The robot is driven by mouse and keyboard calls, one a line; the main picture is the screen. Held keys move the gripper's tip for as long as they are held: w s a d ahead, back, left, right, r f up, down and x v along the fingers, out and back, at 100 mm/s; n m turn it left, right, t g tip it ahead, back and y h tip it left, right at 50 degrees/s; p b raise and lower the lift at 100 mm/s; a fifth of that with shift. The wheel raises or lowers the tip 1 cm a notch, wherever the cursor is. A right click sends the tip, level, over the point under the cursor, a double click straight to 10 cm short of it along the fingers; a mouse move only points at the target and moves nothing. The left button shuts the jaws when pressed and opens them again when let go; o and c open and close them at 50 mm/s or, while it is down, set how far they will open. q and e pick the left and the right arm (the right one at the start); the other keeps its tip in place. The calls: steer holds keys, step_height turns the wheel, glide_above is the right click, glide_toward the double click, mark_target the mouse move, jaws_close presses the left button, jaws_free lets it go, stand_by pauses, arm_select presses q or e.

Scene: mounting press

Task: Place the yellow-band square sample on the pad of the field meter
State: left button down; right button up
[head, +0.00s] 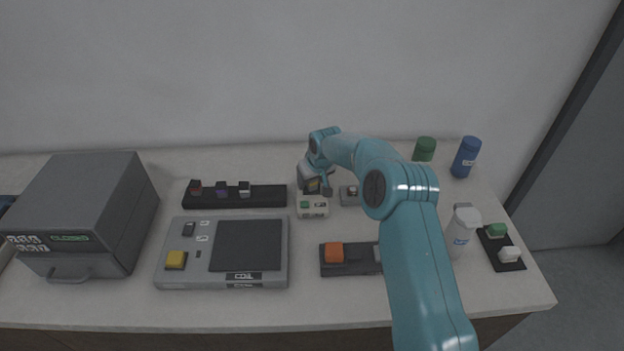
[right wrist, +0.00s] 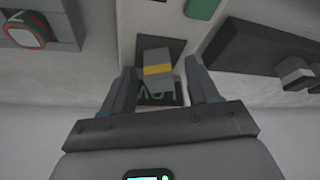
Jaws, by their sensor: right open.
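The yellow-band square sample (right wrist: 158,68) is a grey block with a yellow stripe. In the right wrist view it appears to stand on the dark pad (right wrist: 176,46) of the field meter (right wrist: 165,18). Green display letters show beside it, partly covered. My right gripper (right wrist: 160,78) is open, with one finger on each side of the sample and gaps visible. In the head view the pale meter (head: 313,208) with its green button is at the middle, and my right gripper (head: 317,186) is over its back part, hiding the sample's contact. My left gripper is not in view.
A black rack (head: 265,196) with three samples stands left of the meter. A grey coil unit (head: 190,277) lies in front of it, and a grey box (head: 85,200) is at far left. An orange-button fixture (head: 345,268) is in front; bottles stand at right.

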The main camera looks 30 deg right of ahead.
steer(key=shift+s+r+b, duration=0.1)
steer(key=shift+r+b, duration=0.25)
steer(key=shift+r, duration=0.2)
steer(key=b+v, duration=0.2)
steer(key=v, duration=0.9)
steer(key=shift+s+a, duration=0.1)
